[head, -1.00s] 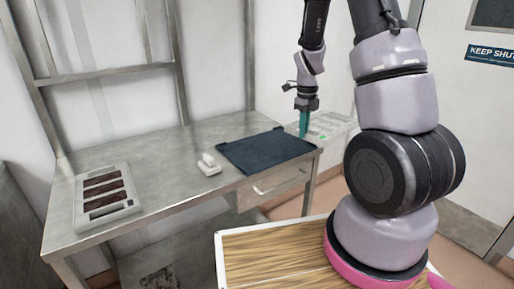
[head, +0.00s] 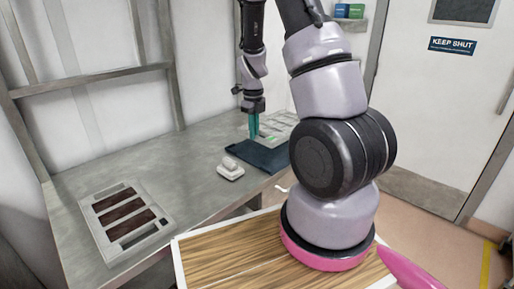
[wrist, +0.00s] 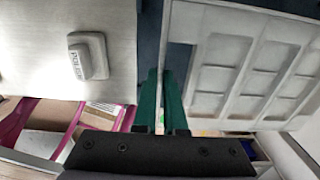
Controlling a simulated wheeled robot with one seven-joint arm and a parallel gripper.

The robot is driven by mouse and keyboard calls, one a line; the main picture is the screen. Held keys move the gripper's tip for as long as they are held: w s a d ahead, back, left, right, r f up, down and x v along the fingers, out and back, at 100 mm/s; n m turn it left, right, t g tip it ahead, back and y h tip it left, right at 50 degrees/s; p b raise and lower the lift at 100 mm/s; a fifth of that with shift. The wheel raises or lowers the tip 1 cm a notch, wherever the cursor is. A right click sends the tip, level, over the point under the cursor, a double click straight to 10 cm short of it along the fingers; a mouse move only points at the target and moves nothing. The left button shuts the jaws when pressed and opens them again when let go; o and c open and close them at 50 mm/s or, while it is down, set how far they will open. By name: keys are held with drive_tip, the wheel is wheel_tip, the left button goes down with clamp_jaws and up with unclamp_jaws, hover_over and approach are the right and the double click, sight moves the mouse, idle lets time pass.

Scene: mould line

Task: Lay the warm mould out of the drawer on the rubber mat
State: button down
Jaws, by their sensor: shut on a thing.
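My gripper (head: 254,126) has teal fingers that are shut on the near edge of a pale grey mould (head: 279,124). In the wrist view the fingers (wrist: 163,100) sit at the left side of the mould (wrist: 245,65), whose shallow rectangular hollows show. The dark blue rubber mat (head: 262,157) lies on the steel table, partly behind my arm. In the wrist view a strip of the mat (wrist: 179,30) shows beside the mould, which is over part of it. I cannot tell whether the mould touches the mat. The drawer is mostly hidden by my arm.
A small white block (head: 231,169) stands on the table left of the mat; it also shows in the wrist view (wrist: 88,55). A grey tray with brown bars (head: 127,219) lies at the table's left. Bare table (head: 185,160) lies between them. A door (head: 428,110) stands at right.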

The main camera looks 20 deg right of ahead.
sight(254, 157)
wheel_tip(254, 157, down, 3)
drive_tip(key=shift+a+f, duration=0.1)
drive_tip(key=shift+f, duration=1.85)
drive_tip(key=c, duration=1)
unclamp_jaws()
drive_tip(key=shift+f, duration=0.1)
